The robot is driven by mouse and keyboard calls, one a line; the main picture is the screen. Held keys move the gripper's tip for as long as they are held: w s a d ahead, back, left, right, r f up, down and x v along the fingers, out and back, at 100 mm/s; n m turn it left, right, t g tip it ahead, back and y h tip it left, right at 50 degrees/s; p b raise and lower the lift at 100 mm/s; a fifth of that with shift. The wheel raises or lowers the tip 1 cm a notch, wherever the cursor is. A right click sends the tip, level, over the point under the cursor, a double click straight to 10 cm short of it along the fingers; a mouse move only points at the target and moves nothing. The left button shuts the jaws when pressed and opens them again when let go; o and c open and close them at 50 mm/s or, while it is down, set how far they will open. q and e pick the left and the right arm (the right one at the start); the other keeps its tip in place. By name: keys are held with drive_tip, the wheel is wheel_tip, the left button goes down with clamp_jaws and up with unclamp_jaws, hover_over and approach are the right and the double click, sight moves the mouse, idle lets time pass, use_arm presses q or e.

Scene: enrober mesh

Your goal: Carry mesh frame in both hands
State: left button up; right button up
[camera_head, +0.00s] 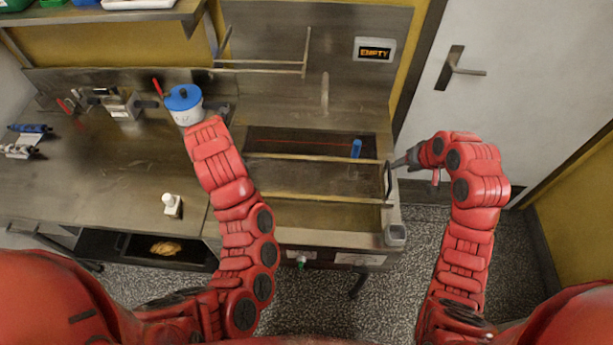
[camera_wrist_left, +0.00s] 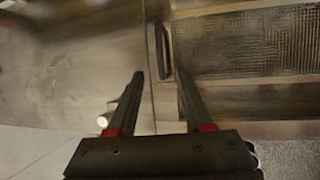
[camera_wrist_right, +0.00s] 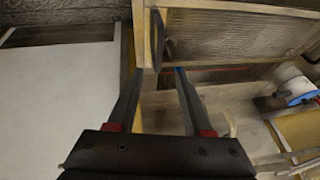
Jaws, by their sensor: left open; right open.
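The mesh frame (camera_head: 312,196) lies level across the metal machine in the middle of the head view. Its mesh (camera_wrist_left: 250,42) fills the right of the left wrist view, with a dark upright handle (camera_wrist_left: 163,50) at its near end. My right gripper (camera_head: 396,163) is open beside the frame's right-end handle (camera_head: 388,181). In the right wrist view this handle (camera_wrist_right: 158,40) lies between the fingertip lines, apparently not gripped.
A blue-lidded pot (camera_head: 184,104) and a small white bottle (camera_head: 172,206) stand on the counter (camera_head: 110,180) at left. A blue cylinder (camera_head: 356,149) stands behind the frame. A display (camera_head: 374,51) reads EMPTY. A white door (camera_head: 520,90) is at right; speckled floor is open in front.

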sight(390, 173)
use_arm(q)
drive_tip(key=x, duration=1)
drive_tip(key=shift+w+a+f, duration=0.1)
drive_tip(key=shift+f, duration=0.2)
use_arm(e)
drive_tip(key=x, duration=1)
drive_tip(key=shift+w+f, duration=0.1)
drive_tip(key=shift+f, duration=0.25)
use_arm(q)
clamp_jaws()
use_arm(e)
clamp_jaws()
